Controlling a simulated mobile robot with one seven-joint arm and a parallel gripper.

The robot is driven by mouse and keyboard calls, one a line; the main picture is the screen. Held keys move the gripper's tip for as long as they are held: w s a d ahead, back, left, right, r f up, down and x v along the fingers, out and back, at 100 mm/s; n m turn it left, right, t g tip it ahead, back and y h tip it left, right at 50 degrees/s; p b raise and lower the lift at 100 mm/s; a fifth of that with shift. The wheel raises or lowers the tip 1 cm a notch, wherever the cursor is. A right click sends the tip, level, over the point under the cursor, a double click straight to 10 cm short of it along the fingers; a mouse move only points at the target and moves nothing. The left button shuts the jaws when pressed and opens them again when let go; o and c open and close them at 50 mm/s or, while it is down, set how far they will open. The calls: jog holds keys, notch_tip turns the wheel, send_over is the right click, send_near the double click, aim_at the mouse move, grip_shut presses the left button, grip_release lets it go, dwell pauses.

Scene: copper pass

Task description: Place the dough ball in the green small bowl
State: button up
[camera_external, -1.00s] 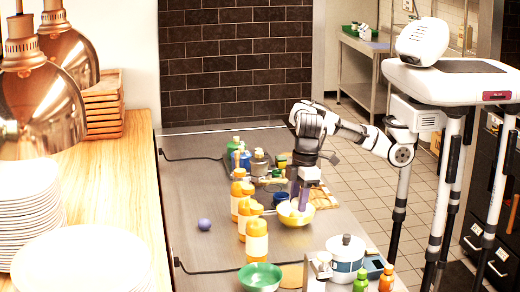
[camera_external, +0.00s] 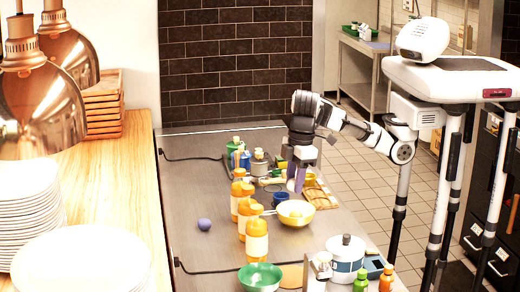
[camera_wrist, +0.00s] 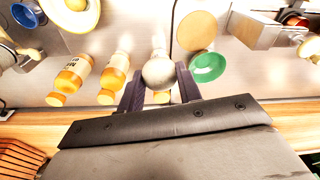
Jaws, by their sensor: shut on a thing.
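My gripper (camera_external: 297,187) is raised just above the yellow bowl (camera_external: 296,217) in the external view. In the wrist view its two dark fingers are shut on a pale, off-white dough ball (camera_wrist: 158,71). The ball is hard to make out between the fingers in the external view. The green small bowl (camera_external: 260,282) stands at the front of the metal counter, apart from the gripper. It also shows in the wrist view (camera_wrist: 208,67), right of the held ball, and looks empty.
Several orange bottles (camera_external: 256,246) stand in a row left of the yellow bowl. A purple ball (camera_external: 205,224) lies on clear counter further left. A lidded pot (camera_external: 345,265) stands right of the green bowl. A round board (camera_wrist: 196,30) lies near the green bowl.

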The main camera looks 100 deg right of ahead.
jog(key=w+a+f+p, duration=0.1)
jog(key=w+a+p, duration=0.5)
jog(key=w+a, duration=0.15)
jog(key=p, duration=0.3)
send_over(270, 276)
notch_tip(270, 276, down, 9)
jog(key=shift+f+p, duration=0.75)
jog(key=shift+f, duration=1.6)
jog(key=shift+f, duration=0.5)
jog(key=o, duration=1)
